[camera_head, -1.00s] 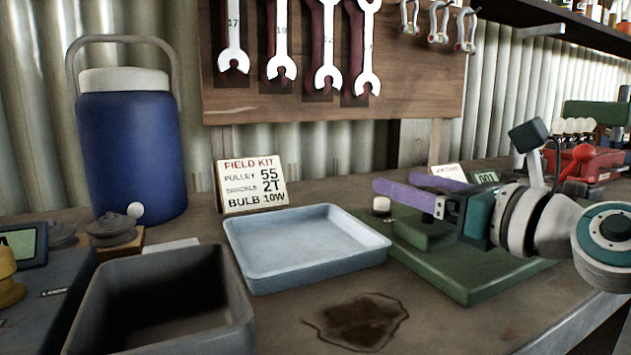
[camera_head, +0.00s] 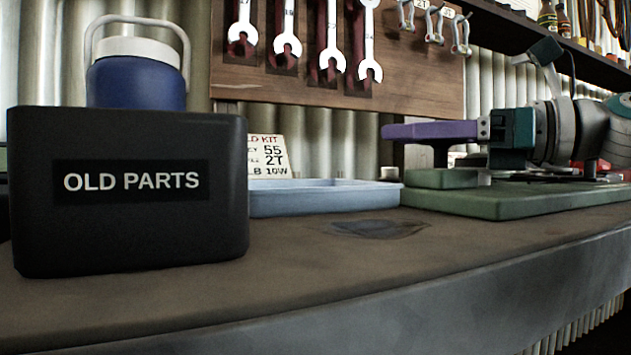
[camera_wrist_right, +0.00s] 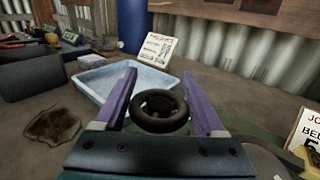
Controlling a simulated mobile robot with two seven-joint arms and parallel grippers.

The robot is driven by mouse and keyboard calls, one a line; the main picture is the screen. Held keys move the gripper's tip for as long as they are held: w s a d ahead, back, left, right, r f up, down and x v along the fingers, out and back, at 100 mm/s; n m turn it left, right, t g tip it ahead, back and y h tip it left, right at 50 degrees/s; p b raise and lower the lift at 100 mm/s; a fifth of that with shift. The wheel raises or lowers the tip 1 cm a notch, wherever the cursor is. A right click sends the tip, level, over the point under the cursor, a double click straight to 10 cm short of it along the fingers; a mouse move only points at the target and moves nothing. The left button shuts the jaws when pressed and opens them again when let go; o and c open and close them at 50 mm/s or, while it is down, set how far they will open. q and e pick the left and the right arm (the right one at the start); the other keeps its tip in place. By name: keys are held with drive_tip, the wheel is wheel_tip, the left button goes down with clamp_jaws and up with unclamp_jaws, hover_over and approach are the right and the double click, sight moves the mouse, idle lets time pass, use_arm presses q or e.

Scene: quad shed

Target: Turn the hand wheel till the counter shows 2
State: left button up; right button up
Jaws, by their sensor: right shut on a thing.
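The hand wheel (camera_wrist_right: 160,126) is a dark ring between the two purple fingers of my right gripper in the right wrist view. In the head view my right gripper (camera_head: 392,132) reaches in from the right, level above the green base plate (camera_head: 510,204), and its fingers and arm hide the wheel. The gripper is shut on the wheel. The counter does not show in either view now; the right arm stands in front of where it was seen. My left gripper is not in view.
A black OLD PARTS bin (camera_head: 125,235) stands at the left front of the bench. A pale blue tray (camera_head: 320,198) and a field kit card (camera_head: 268,155) are behind it. A dark stain (camera_head: 375,228) marks the clear bench top. A blue cooler (camera_head: 137,82) stands at back left.

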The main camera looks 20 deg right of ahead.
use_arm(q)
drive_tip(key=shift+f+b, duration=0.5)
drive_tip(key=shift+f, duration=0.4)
use_arm(e)
drive_tip(key=shift+s+a+n+g+y, duration=0.1)
drive_tip(key=shift+n+g+y, duration=0.35)
drive_tip(key=shift+g+y, duration=0.05)
drive_tip(key=shift+s+a+n+g+y, duration=0.1)
drive_tip(key=shift+n+g+y, duration=0.35)
drive_tip(key=shift+g+y, duration=0.05)
drive_tip(key=o, duration=1.3)
drive_tip(key=shift+o, duration=0.2)
hover_over(505, 189)
drive_tip(key=shift+s+a, duration=0.15)
drive_tip(key=shift+a, duration=0.1)
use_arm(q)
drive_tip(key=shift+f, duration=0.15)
